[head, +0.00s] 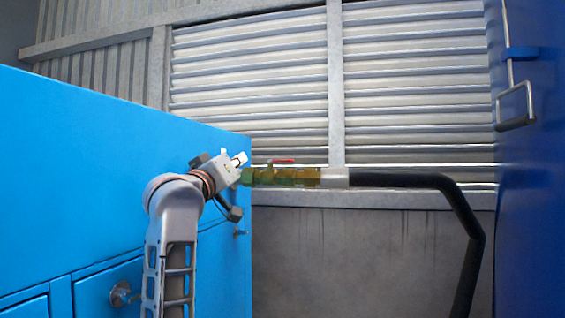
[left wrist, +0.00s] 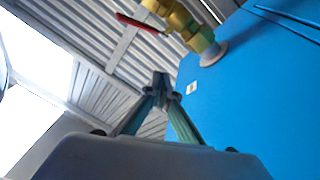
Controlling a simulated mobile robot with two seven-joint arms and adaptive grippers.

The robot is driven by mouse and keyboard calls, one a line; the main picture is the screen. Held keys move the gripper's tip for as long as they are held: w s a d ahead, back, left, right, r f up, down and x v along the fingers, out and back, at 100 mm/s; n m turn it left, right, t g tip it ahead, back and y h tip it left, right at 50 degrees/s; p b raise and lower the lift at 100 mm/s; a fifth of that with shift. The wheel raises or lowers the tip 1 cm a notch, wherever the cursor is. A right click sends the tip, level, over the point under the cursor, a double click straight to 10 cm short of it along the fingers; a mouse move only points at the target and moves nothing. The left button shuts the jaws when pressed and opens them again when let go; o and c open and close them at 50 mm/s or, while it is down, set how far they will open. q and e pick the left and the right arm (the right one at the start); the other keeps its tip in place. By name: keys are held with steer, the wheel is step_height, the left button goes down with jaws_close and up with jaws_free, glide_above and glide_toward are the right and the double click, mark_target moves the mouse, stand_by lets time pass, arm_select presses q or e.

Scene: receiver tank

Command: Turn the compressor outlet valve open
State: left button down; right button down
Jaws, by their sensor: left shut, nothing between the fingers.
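The compressor outlet valve (head: 285,176) is a brass fitting on a pipe that comes out of the blue cabinet's side, with a red lever (head: 282,161) on top. The lever lies about along the pipe in the head view. In the left wrist view the brass valve (left wrist: 180,20) and its red lever (left wrist: 137,23) are at the top. My left gripper (head: 240,159) is at the cabinet's corner, left of the lever and apart from it. In the left wrist view its fingers (left wrist: 162,82) are together and empty. My right gripper is not in view.
The blue cabinet (head: 110,165) fills the left. A black hose (head: 400,179) runs right from the valve's grey coupling (head: 334,177) and bends down. A dark blue door or panel (head: 530,190) with a handle (head: 514,106) stands at the right. A louvred wall (head: 420,90) is behind.

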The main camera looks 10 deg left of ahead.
arm_select(q)
glide_toward(273, 161)
steer(key=shift+w+d+r, duration=0.45)
steer(key=shift+w+r, duration=0.1)
steer(key=shift+r, duration=0.1)
steer(key=shift+w+d+r, duration=0.45)
steer(key=shift+w+r, duration=0.1)
steer(key=shift+r, duration=0.15)
stand_by(0.7)
steer(key=shift+w+d, duration=0.3)
